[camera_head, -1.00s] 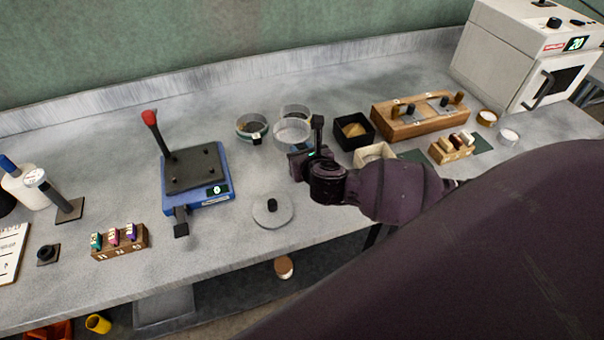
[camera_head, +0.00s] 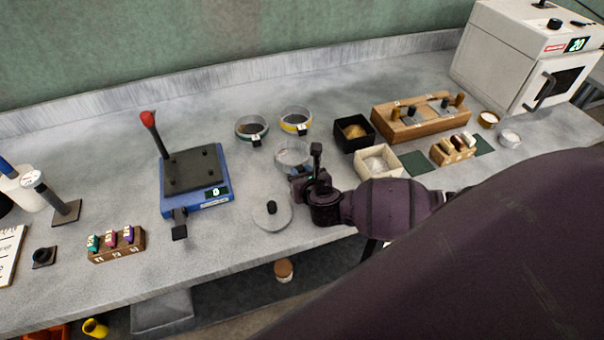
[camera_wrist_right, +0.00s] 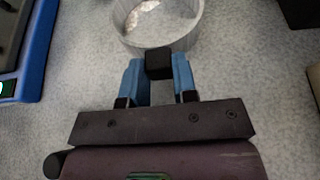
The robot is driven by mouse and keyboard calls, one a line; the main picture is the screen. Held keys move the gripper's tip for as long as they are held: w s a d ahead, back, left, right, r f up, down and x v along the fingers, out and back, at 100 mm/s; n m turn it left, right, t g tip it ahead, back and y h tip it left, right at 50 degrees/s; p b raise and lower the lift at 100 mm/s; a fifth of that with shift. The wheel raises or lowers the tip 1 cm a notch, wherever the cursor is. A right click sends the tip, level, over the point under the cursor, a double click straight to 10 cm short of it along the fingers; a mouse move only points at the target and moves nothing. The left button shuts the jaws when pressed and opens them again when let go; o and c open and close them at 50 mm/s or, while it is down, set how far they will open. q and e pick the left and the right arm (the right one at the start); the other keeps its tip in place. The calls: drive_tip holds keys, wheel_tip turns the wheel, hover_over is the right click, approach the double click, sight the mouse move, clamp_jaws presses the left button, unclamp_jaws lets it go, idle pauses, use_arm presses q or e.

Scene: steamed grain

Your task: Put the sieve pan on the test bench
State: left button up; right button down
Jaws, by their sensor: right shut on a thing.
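The sieve pan (camera_head: 292,155) is a clear-grey round pan with a small black handle block. It is at mid-bench in the head view, in front of two banded sieves. In the right wrist view the pan (camera_wrist_right: 192,30) shows at the top, with some whitish material inside. My right gripper (camera_wrist_right: 158,72) has its blue fingers shut on the black handle. In the head view the right gripper (camera_head: 301,177) is just in front of the pan and partly hides it. Whether the pan touches the test bench (camera_head: 340,90) is hard to tell. My left gripper is not in view.
A green-banded sieve (camera_head: 251,127) and a yellow-banded sieve (camera_head: 295,120) stand behind the pan. A round lid (camera_head: 272,217) lies in front. A blue scale (camera_head: 197,180) stands left; a black box (camera_head: 354,133) and cream box (camera_head: 378,163) stand right.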

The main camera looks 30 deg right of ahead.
drive_tip(key=shift+f, duration=0.15)
drive_tip(key=c, duration=0.9)
unclamp_jaws()
drive_tip(key=shift+s+r, duration=0.15)
drive_tip(key=shift+r, duration=0.1)
drive_tip(key=v, duration=1.1)
drive_tip(key=shift+s+a+r+p, duration=0.15)
drive_tip(key=shift+s+p, duration=0.15)
